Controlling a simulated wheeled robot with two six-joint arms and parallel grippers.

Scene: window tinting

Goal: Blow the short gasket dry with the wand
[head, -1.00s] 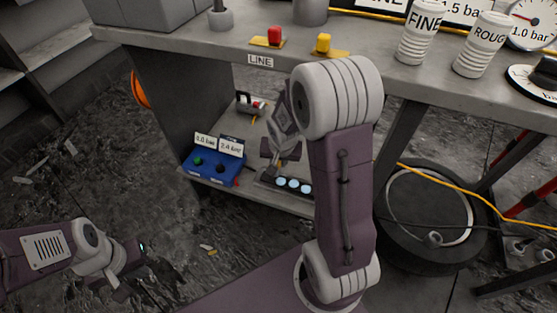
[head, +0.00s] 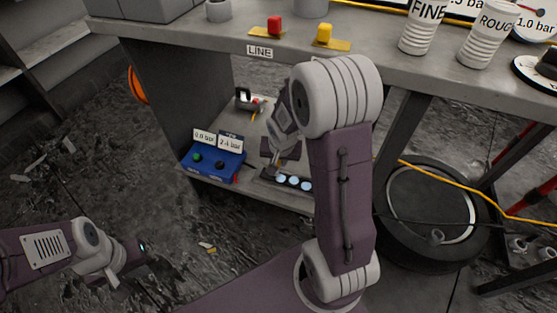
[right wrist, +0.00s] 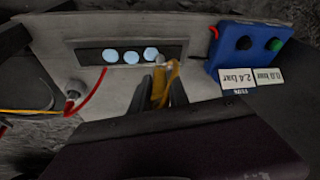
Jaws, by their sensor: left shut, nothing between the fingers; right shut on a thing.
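My right gripper (right wrist: 166,90) is shut on a slim yellow piece (right wrist: 160,86) with a pale round end, which looks like the wand. In the head view my right gripper (head: 270,170) hangs low over the shelf, close to a dark strip. The dark strip (right wrist: 90,57) carries three pale blue discs (right wrist: 131,55) in a row. The fingers end just beside the strip; I cannot tell whether anything touches. I cannot make out the short gasket for certain. My left gripper (head: 113,277) is shut and empty, low over the floor at the left.
A blue box (head: 211,162) with green and black knobs and pressure cards stands on the shelf left of my right gripper. The bench top (head: 180,30) overhangs the shelf. A yellow hose (head: 450,177) runs at the right.

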